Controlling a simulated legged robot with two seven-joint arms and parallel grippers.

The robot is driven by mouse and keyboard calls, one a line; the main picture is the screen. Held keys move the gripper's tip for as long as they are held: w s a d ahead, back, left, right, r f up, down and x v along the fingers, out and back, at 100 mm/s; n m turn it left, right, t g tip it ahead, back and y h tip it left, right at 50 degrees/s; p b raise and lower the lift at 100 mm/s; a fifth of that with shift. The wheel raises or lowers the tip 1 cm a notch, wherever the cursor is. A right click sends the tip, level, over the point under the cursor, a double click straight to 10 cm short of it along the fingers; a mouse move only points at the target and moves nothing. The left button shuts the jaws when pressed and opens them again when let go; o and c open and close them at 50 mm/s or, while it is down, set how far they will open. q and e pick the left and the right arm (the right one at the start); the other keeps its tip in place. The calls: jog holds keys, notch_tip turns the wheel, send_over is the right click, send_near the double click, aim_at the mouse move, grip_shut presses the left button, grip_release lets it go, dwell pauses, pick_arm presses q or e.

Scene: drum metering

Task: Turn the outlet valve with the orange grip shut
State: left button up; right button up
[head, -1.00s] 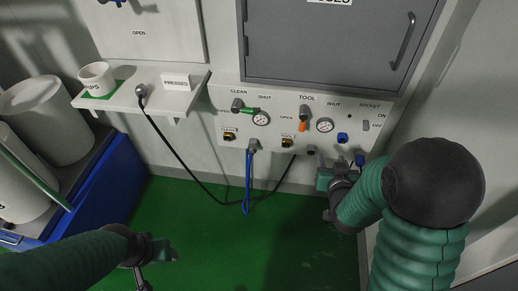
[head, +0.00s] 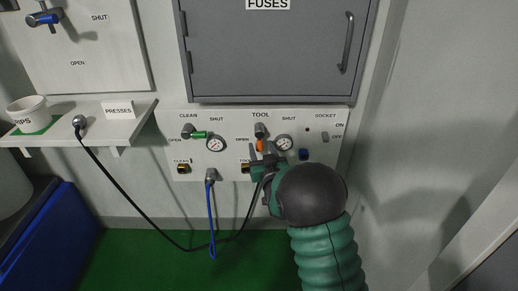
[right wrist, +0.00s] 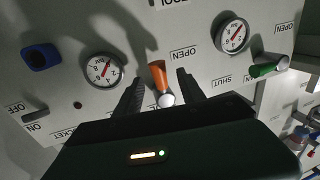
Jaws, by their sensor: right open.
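The outlet valve with the orange grip (head: 260,146) is on the white wall panel under the TOOL label. Its orange grip hangs down from a grey hub, with OPEN printed to its left and SHUT to its upper right. In the right wrist view the orange grip (right wrist: 158,76) lies between the two dark fingers, with a visible gap on each side. My right gripper (head: 261,156) is open at the valve, its fingertips on either side of the grip. Part of the panel below is hidden by my right arm. My left gripper is out of view.
A CLEAN valve with a green grip (head: 199,134) is to the left. Gauges (head: 216,143) (head: 284,142) flank the orange valve. A blue hose (head: 211,220) and black cable (head: 127,201) hang below. The grey FUSES cabinet (head: 268,50) is above; a shelf (head: 90,130) juts out left.

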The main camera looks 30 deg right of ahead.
aim_at(261, 146)
jog(key=shift+b+x, duration=0.3)
jog(key=shift+x, duration=1.25)
jog(key=shift+c, duration=0.4)
grip_shut()
